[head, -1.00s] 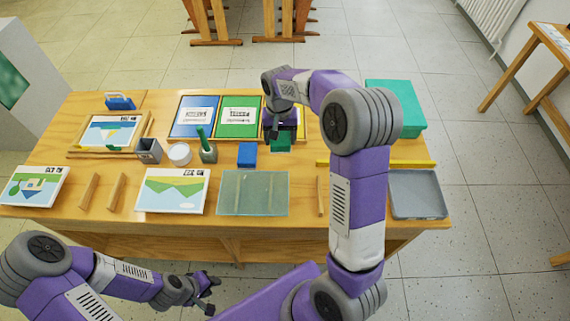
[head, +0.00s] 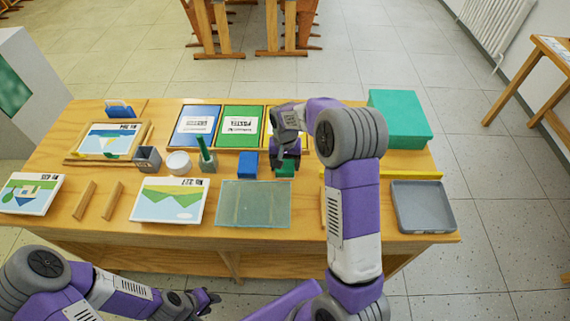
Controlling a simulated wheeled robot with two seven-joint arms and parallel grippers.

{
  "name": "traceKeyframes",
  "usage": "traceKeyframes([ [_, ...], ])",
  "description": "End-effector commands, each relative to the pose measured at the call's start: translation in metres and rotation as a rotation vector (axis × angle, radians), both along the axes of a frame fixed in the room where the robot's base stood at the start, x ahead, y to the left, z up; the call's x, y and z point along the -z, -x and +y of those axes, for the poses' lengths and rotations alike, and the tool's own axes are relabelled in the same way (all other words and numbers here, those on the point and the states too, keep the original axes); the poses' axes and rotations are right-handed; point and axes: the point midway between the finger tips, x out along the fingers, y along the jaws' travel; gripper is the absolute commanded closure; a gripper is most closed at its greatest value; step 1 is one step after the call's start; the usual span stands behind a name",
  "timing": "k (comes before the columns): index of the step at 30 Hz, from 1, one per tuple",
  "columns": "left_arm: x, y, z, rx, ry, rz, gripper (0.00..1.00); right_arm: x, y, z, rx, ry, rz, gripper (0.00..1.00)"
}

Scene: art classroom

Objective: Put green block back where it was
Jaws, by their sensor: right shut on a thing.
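The green block (head: 285,172) is by the table's middle, just right of the blue block (head: 247,165) with a small gap. My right gripper (head: 285,163) points down and is shut on the green block, hiding its upper and rear part. I cannot tell whether the block touches the table. My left gripper (head: 207,299) is low in front of the table, empty, with its fingers apart.
Blue and green card trays (head: 239,126) lie behind the block, with another partly hidden by my arm. A translucent green mat (head: 254,204) lies in front. A yellow bar (head: 410,175), grey tray (head: 423,207) and teal box (head: 400,118) are right.

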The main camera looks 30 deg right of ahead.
Motion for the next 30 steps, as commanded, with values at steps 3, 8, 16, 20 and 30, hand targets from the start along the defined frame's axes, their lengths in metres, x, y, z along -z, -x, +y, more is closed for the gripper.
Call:
traceKeyframes([
  [3, 0.001, 0.000, 0.000, 0.000, 0.000, 0.000, 0.63, 0.001, 0.000, 0.000, -0.001, 0.000, 0.000, 0.54],
  [8, 0.001, 0.000, 0.000, 0.000, 0.000, 0.000, 0.63, 0.003, 0.000, 0.000, -0.001, 0.000, 0.000, 0.19],
  [16, 0.001, 0.000, 0.000, 0.000, 0.000, 0.000, 0.63, 0.003, 0.000, 0.000, -0.001, 0.000, 0.000, 0.04],
  [20, 0.000, 0.000, 0.000, 0.000, 0.000, 0.000, 0.63, 0.001, 0.000, 0.000, -0.001, 0.000, 0.000, 0.04],
  [30, -0.018, 0.000, 0.000, 0.000, 0.000, 0.000, 0.63, -0.057, -0.001, 0.000, -0.001, 0.000, -0.005, 0.04],
])
